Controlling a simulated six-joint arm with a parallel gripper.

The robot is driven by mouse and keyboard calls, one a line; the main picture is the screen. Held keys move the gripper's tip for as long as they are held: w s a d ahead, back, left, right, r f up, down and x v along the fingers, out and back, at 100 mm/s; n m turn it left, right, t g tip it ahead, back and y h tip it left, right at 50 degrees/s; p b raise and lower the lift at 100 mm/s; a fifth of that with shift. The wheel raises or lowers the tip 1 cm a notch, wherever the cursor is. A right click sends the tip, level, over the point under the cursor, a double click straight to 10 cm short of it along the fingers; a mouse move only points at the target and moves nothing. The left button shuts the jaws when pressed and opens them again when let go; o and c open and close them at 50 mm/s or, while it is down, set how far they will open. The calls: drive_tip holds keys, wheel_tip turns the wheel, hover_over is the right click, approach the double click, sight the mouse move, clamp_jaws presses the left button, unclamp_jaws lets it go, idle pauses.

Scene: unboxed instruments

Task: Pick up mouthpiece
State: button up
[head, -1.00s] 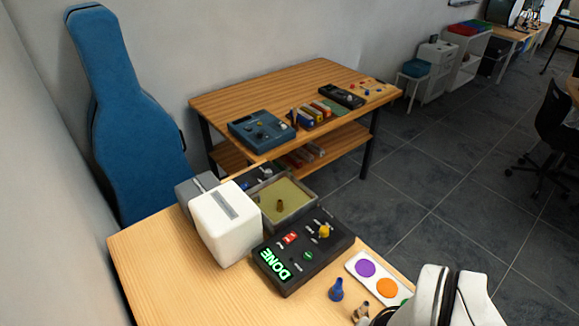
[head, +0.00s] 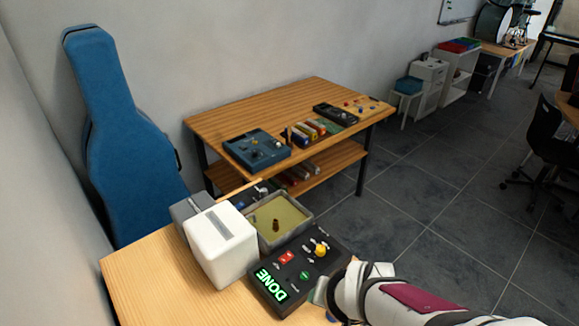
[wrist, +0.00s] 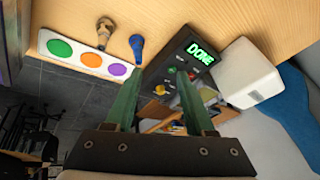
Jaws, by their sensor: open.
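A small blue mouthpiece-like piece (wrist: 137,46) and a brass-coloured one (wrist: 103,31) stand on the wooden table in the wrist view. Another small brown piece (head: 276,226) stands in an open grey box with a yellowish floor (head: 291,215). I cannot tell which of these the task names. My gripper (wrist: 157,76) has two green fingers spread apart with nothing between them. In the wrist view the blue piece is just beyond the left fingertip, apart from it. In the head view my arm hides most of this table area.
A black panel (head: 262,294) with a lit DONE sign, a yellow knob and buttons lies beside the box. A white block (head: 222,245) stands left of it. A white strip with coloured circles (wrist: 75,52) lies by the table edge. A second table (head: 290,95) stands behind.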

drive_tip(key=w+a+f+n+t, duration=0.2)
drive_tip(key=w+a+f+t, duration=0.2)
drive_tip(key=w, duration=0.5)
drive_tip(key=n+t+y, duration=0.2)
drive_tip(key=n+t, duration=0.2)
approach(276, 223)
drive_tip(key=x, duration=1.1)
drive_tip(key=shift+s+f, duration=0.1)
clamp_jaws()
